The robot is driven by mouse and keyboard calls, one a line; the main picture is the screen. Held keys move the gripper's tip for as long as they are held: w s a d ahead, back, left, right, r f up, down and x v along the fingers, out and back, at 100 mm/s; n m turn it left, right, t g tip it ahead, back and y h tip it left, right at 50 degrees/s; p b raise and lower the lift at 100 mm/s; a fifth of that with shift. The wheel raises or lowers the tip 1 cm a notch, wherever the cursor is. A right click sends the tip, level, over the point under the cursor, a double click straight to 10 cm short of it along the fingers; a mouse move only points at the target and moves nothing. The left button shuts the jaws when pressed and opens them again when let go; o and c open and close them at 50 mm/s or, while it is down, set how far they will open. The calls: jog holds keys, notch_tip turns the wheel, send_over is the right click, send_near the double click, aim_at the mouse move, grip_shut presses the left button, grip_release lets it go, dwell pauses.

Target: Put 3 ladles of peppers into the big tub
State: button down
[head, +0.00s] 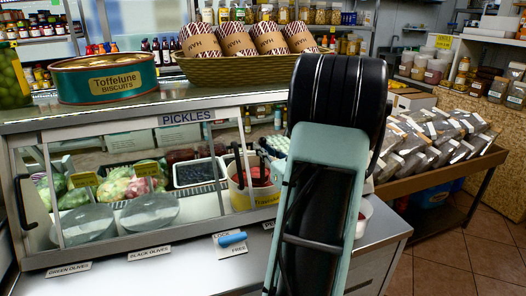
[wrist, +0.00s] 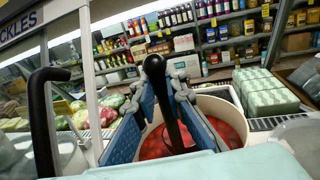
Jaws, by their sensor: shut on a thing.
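A cream tub (head: 240,196) with a yellow label stands at the right end of the pickle case, with red peppers (head: 262,176) in it. In the wrist view the round tub (wrist: 235,108) and its red peppers (wrist: 228,130) lie just beyond and below my fingers. My gripper (wrist: 163,100) is shut on the upright black ladle handle (wrist: 154,68), above the tub. The ladle's bowl is hidden, so I cannot tell what it holds. In the head view my arm hides most of the gripper. A small white tub (head: 364,214) shows partly right of my arm.
The case's glass front and frame (head: 150,185) stand left of the tub. A black bar handle (wrist: 45,120) rises close left in the wrist view. Bagged goods (head: 440,135) fill a stand at right.

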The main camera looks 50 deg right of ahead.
jog(key=shift+r+p, duration=1.8)
jog(key=shift+r, duration=1.2)
jog(key=s+a+r, duration=0.1)
jog(key=s+a, duration=0.2)
jog(key=s, duration=0.3)
jog(key=s+a+r+p, duration=0.1)
jog(key=s+a+r, duration=0.1)
jog(key=s, duration=0.5)
jog(key=shift+s+a, duration=0.2)
jog(key=shift+a, duration=0.7)
jog(key=shift+f, duration=0.1)
